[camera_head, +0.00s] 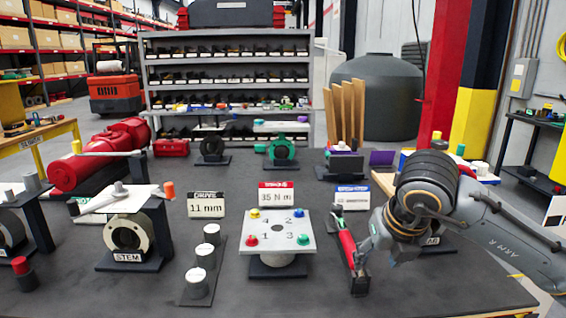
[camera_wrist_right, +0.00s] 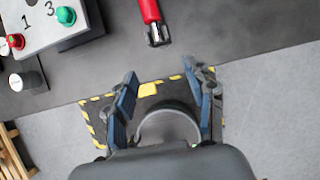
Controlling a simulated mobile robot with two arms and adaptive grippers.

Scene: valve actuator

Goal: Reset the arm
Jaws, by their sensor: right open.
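My right arm (camera_head: 440,205), lettered ARM R, reaches in from the right over the front right of the dark table. My right gripper (camera_head: 375,245) is beside a red-handled tool (camera_head: 347,248). In the right wrist view my right gripper (camera_wrist_right: 163,90) has its two blue-padded fingers wide apart with nothing held between them. The red tool (camera_wrist_right: 151,14) lies beyond the fingertips there, apart from them. My left arm and gripper are not in view.
A white plate (camera_head: 278,229) with numbered coloured knobs stands left of the gripper. A valve body labelled STEM (camera_head: 128,235) and several round weights (camera_head: 206,256) are farther left. In the wrist view the table edge and a hazard-striped floor area (camera_wrist_right: 150,90) lie beneath the gripper.

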